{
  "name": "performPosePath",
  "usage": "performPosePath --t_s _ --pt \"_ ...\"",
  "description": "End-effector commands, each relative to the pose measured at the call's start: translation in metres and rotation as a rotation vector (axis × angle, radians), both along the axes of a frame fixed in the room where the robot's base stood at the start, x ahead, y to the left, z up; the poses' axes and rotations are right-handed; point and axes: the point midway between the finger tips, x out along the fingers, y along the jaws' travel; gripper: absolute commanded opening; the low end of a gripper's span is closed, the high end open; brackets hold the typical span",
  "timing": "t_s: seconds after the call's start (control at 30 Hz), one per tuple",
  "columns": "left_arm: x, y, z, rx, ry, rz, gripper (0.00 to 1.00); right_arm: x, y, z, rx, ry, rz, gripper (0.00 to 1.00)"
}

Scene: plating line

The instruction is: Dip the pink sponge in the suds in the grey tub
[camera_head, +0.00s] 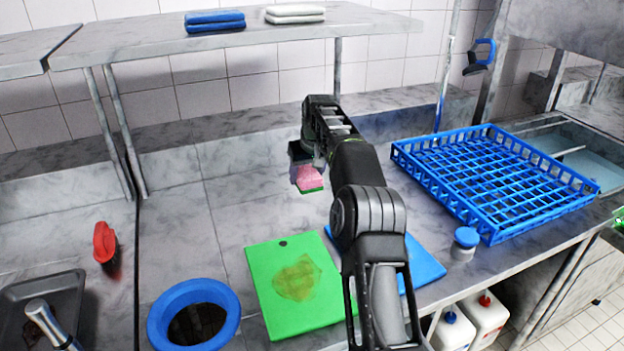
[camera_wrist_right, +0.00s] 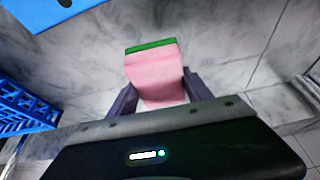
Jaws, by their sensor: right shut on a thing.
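The pink sponge (camera_head: 309,176) with a green scouring layer is held above the grey marble counter, near the middle of the head view. My right gripper (camera_head: 303,160) is shut on it. In the right wrist view the pink sponge (camera_wrist_right: 155,75) sits between the two dark fingers of my right gripper (camera_wrist_right: 160,96), its green face at the far end. I cannot make out a grey tub with suds in either view. My left gripper is not in view.
A green board (camera_head: 262,262) with a brown stain lies beside a blue board (camera_head: 424,262). A blue-rimmed round bin (camera_head: 232,312), a dark tray (camera_head: 18,296) and a red object (camera_head: 104,242) are left. A blue rack (camera_head: 487,228) stands right. A shelf (camera_head: 120,52) hangs above.

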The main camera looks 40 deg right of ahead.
Motion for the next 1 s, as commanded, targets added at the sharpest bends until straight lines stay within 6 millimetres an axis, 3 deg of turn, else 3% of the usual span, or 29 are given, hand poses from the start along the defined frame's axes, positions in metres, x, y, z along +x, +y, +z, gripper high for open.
performPosePath --t_s 0.17,0.37,0.5,0.7,0.83,1.0 --pt "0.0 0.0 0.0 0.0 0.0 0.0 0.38 0.007 0.043 0.0 0.006 0.009 0.025 0.26" --pt "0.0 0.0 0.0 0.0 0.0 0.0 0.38 0.005 0.14 -0.004 0.005 0.017 0.091 0.26" --pt "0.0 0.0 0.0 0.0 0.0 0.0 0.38 -0.015 0.22 -0.01 0.0 0.015 0.163 0.26" --pt "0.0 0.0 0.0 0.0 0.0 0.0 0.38 -0.059 0.309 -0.023 -0.002 0.003 0.268 0.26" --pt "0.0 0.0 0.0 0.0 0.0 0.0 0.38 -0.081 0.339 -0.03 0.0 -0.001 0.31 0.26" --pt "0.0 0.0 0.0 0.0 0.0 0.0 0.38 -0.09 0.35 -0.033 0.001 -0.004 0.329 0.26"
